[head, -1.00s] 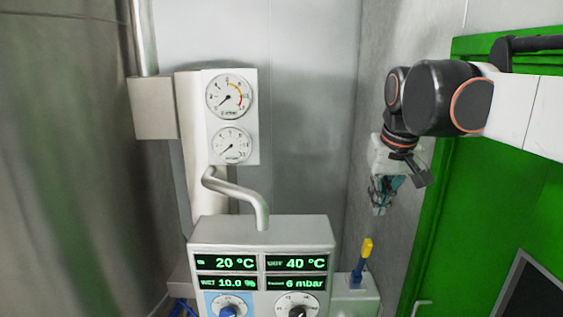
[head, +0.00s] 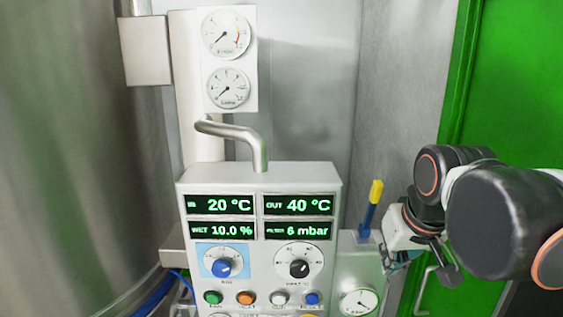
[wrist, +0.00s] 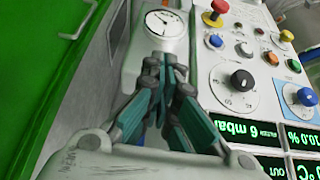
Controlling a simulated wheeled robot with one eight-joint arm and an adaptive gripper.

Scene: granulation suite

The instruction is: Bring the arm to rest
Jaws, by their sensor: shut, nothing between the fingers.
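My gripper shows in the wrist view (wrist: 165,75) with its teal and grey fingers together and nothing between them. In the head view my arm comes in from the right edge, and the gripper (head: 392,262) hangs at the lower right, partly hidden by my own arm links. It is to the right of the control panel (head: 258,180), in front of or beside a small grey box (head: 350,265) with a yellow and blue handle (head: 371,205). I cannot tell whether it touches the box.
The panel carries displays, a blue knob (head: 222,267), a black knob (head: 299,267) and several buttons. A bent pipe (head: 235,130) rises behind it, below two gauges (head: 228,60). A green door (head: 510,90) stands at right, a large steel vessel (head: 70,160) at left.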

